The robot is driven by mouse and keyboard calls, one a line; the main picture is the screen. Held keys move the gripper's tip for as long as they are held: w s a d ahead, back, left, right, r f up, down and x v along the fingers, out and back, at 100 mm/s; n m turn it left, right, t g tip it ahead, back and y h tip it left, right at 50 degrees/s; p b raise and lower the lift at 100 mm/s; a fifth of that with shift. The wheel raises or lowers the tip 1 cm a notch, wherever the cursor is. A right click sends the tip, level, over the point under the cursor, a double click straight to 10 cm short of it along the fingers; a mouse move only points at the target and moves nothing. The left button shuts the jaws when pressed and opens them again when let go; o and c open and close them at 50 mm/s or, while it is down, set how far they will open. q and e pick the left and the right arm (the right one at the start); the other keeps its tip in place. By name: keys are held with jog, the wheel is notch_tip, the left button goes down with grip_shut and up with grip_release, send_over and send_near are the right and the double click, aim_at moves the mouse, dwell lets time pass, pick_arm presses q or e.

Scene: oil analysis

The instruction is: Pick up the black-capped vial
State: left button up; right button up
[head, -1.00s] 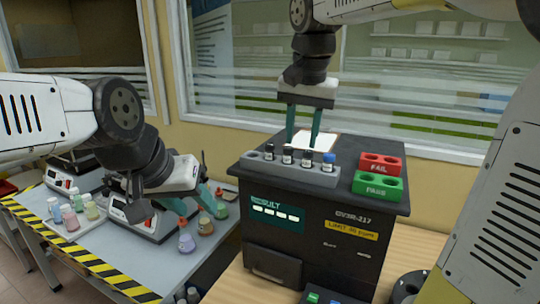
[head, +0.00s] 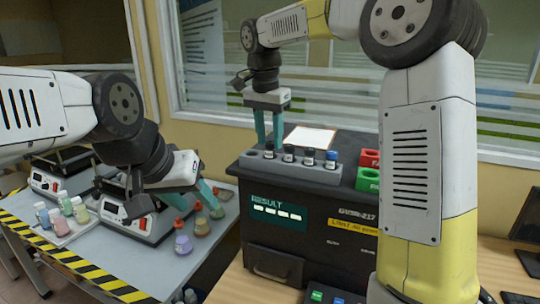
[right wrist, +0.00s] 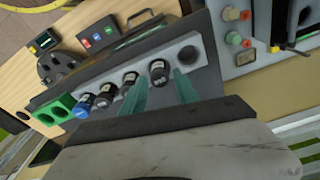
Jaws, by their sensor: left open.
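A grey rack (head: 300,172) on top of the dark analyser holds a row of small vials. The leftmost black-capped vial (head: 270,153) stands upright in it; two more dark-capped vials (head: 289,154) (head: 309,157) and a blue-capped vial (head: 331,160) stand to its right. My right gripper (head: 270,141) points down over the leftmost vial. In the right wrist view its teal fingers are open on either side of that vial's black cap (right wrist: 159,72), with gaps showing. An empty rack hole (right wrist: 188,56) is beside it. My left gripper (head: 205,190) is open over the left table, among flasks.
A red FAIL block (head: 369,159) and a green PASS block (head: 368,180) stand right of the rack. A white sheet (head: 310,137) lies behind it. Small bottles (head: 62,212) and colourful flasks (head: 183,245) stand on the left table. My right arm covers the analyser's right side.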

notch_tip(320, 180, down, 2)
jog(key=shift+w+f, duration=0.1)
jog(key=shift+f, duration=0.05)
grip_shut()
jog(key=shift+r, duration=0.2)
